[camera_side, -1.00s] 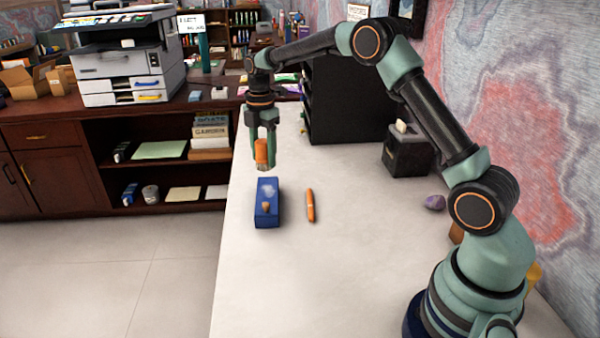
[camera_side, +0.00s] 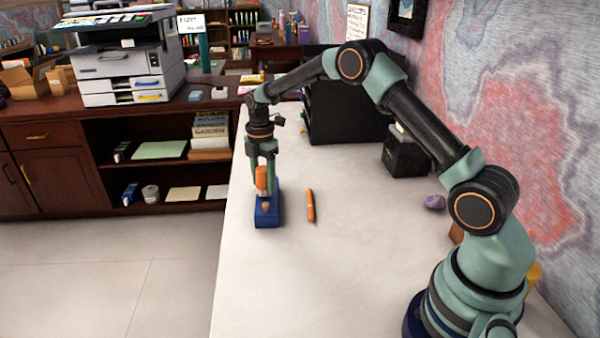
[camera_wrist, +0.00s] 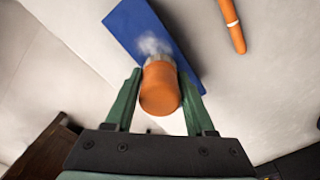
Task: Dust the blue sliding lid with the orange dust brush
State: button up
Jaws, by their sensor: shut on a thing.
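A pale dust patch shows on the blue lid in the wrist view (camera_wrist: 136,22). My gripper (camera_side: 265,183) is shut on the orange dust brush (camera_side: 262,178) and holds it upright over the far part of the lid. In the wrist view the orange handle (camera_wrist: 160,88) sits between the two green fingers, with pale bristles at the dust's edge. I cannot tell if the bristles touch the lid.
An orange pen (camera_side: 310,205) lies right of the box, and it also shows in the wrist view (camera_wrist: 232,24). A black pen cup (camera_side: 408,152), a purple stone (camera_side: 435,202) and a black organizer (camera_side: 345,100) stand farther right and back. The front desk area is clear.

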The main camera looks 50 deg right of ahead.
jog(key=shift+s+d+f, duration=0.25)
jog(key=shift+f, duration=0.15)
jog(key=shift+s+d, duration=0.25)
jog(key=shift+w+d, duration=0.25)
jog(key=shift+w, duration=0.05)
jog(key=shift+w+a, duration=0.35)
jog(key=shift+w, duration=0.15)
jog(key=shift+w+d, duration=0.35)
jog(key=shift+d, duration=0.1)
jog(key=shift+s+d, duration=0.2)
jog(key=shift+s, duration=0.1)
jog(key=shift+s+d, duration=0.1)
jog(key=shift+d, duration=0.15)
jog(key=shift+w+d, duration=0.25)
jog(key=shift+w, duration=0.05)
jog(key=shift+w+a, duration=0.5)
notch_tip(320, 180, up, 8)
jog(key=shift+d, duration=0.1)
